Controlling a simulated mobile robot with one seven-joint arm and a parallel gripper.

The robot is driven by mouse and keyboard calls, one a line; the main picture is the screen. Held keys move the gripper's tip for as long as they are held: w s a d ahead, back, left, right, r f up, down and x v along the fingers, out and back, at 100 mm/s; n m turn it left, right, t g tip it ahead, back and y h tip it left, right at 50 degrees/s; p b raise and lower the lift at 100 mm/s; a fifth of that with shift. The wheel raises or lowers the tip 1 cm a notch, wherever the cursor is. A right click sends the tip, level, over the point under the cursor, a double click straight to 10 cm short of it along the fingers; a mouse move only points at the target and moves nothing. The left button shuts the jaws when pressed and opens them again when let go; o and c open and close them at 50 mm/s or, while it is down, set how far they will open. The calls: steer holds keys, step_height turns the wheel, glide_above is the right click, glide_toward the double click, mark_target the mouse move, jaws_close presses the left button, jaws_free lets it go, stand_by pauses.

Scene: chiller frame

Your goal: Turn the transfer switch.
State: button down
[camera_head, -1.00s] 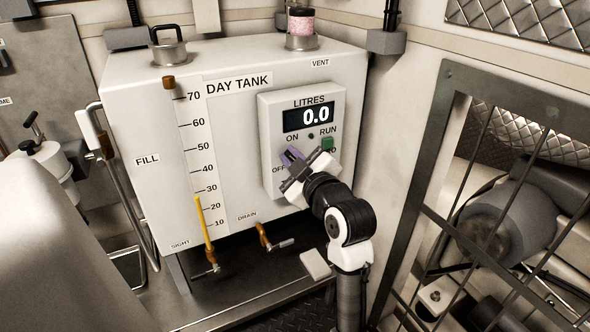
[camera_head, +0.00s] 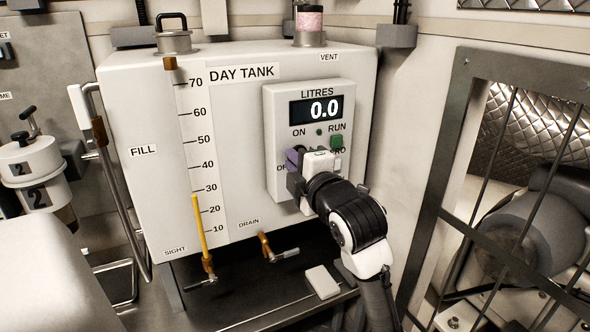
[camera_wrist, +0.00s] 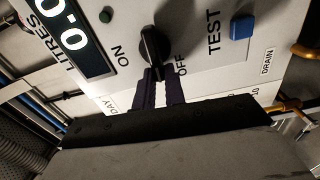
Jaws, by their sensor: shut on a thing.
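The transfer switch is a black pointer knob (camera_wrist: 151,45) on the white panel of the day tank, between the words ON and OFF in the wrist view. Its lower tip lies between the two dark fingers of my gripper (camera_wrist: 160,84). The fingers are shut on the knob. In the head view my gripper (camera_head: 294,162) is against the lower part of the panel (camera_head: 274,115), and the wrist hides most of the knob. The display (camera_head: 316,109) reads 0.0.
A blue button (camera_wrist: 242,27) sits beside the word TEST. A green button (camera_head: 336,142) is by the word RUN. A drain valve (camera_head: 266,248) and a yellow sight tube (camera_head: 199,230) are lower left. A barred metal guard (camera_head: 452,165) stands at right.

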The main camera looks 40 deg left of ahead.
steer(key=shift+f+n, duration=0.15)
steer(key=shift+n, duration=0.35)
steer(key=c, duration=1.5)
jaws_free()
steer(key=shift+o, duration=0.2)
steer(key=b+v, duration=0.2)
steer(key=v, duration=1.2)
steer(key=shift+b, duration=0.4)
steer(key=shift+a, duration=0.15)
